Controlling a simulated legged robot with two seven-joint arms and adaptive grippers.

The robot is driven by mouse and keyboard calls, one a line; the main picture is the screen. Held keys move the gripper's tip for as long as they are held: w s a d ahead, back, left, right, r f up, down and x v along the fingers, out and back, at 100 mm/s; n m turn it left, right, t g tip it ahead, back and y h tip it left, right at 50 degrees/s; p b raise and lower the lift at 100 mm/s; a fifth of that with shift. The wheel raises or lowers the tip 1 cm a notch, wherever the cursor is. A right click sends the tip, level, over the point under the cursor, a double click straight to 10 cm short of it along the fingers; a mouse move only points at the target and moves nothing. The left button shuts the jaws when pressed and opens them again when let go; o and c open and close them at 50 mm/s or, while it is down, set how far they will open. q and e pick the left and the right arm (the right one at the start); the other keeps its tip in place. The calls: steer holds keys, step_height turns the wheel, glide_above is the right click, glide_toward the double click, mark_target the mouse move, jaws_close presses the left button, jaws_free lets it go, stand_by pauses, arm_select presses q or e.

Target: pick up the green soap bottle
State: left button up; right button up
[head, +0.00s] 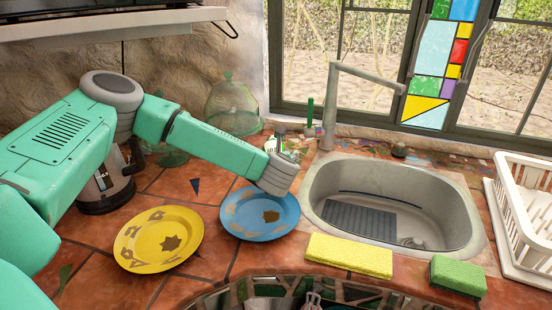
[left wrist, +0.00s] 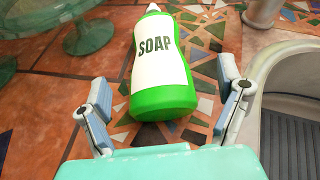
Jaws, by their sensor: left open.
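The green soap bottle (left wrist: 163,100) has a white label reading SOAP and a white tip. The fingers are open and apart from the bottle, with a gap on each side. In the head view my left arm reaches in from the left and mostly hides the bottle; part of its white label (head: 271,145) shows just past my wrist. My right gripper is not in view.
The sink (head: 395,200) and its faucet (head: 331,95) are right of the bottle. A blue plate (head: 245,228) and a yellow plate (head: 130,245) lie in front. Yellow (head: 350,256) and green (head: 458,275) sponges lie at the sink's front. A white dish rack (head: 528,215) stands at right. Green glassware (head: 232,105) stands behind my arm.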

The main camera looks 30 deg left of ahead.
mark_target(270, 145)
arm_select(q)
steer(key=x, duration=0.5)
steer(key=shift+s+a+f, duration=0.15)
steer(key=shift+a+f, duration=0.1)
steer(key=shift+f, duration=0.2)
steer(key=shift+d+r, duration=0.1)
steer(key=shift+d, duration=0.05)
steer(key=c, duration=0.3)
steer(key=shift+d, duration=0.1)
steer(key=c, duration=1)
steer(key=shift+r, duration=0.1)
